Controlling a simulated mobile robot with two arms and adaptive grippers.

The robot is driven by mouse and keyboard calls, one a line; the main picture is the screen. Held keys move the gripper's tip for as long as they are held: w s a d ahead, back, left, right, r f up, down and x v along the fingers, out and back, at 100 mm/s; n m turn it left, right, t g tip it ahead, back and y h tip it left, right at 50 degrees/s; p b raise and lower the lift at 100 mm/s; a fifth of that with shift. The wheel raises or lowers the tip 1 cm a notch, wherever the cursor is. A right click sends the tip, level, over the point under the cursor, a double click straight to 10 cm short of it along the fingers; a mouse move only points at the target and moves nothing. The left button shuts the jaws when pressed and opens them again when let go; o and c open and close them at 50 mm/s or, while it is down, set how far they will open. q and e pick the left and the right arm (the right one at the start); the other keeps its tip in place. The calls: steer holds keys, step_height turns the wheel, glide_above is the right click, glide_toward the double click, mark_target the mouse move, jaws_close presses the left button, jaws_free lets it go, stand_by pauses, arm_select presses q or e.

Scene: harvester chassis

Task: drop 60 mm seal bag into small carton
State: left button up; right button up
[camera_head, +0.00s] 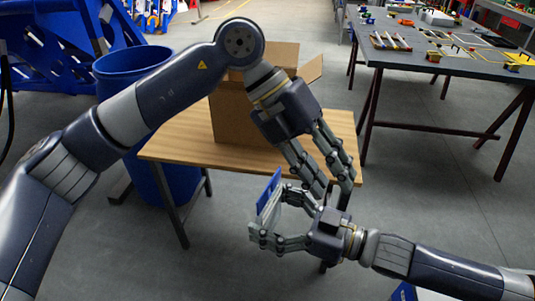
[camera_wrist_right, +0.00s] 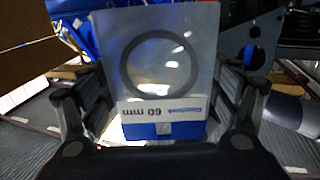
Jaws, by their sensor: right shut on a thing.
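The 60 mm seal bag (camera_wrist_right: 160,65) is clear, with a dark ring inside and a white and blue label reading "60 mm". My right gripper (camera_head: 258,222) is shut on the bag, which stands up between its fingers in front of the table. The bag's blue part (camera_head: 268,191) shows edge-on in the head view. The small carton (camera_head: 229,118) is brown, with open flaps, and stands on the wooden table behind my grippers. My left arm hides part of it. My left gripper (camera_head: 334,190) is open and empty, pointing down close above and behind the right gripper.
The wooden table (camera_head: 185,143) has bare top to the left and right of the carton. A blue bin (camera_head: 125,66) stands at its left. A dark workbench (camera_head: 425,66) with parts is at the back right. The floor between is clear.

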mark_target(271, 195)
arm_select(q)
steer(key=a+t+y, duration=0.1)
steer(key=a+y, duration=0.1)
steer(key=a, duration=0.1)
steer(key=w+a+r+t+y, duration=0.1)
steer(key=a+t+y, duration=0.1)
steer(key=a, duration=0.1)
steer(key=a+r+t+y, duration=0.1)
steer(key=a+t+y, duration=0.1)
steer(key=a, duration=0.1)
steer(key=shift+w+a, duration=0.25)
steer(key=shift+w, duration=0.1)
steer(key=f, duration=0.4)
steer(key=w+f, duration=0.1)
steer(key=f, duration=0.6)
steer(key=shift+w+d+f, duration=0.3)
steer(key=shift+w+d, duration=0.05)
steer(key=shift+d, duration=0.05)
steer(key=shift+c, duration=0.4)
jaws_close()
arm_select(e)
steer(key=o, duration=0.9)
steer(key=shift+d, duration=0.1)
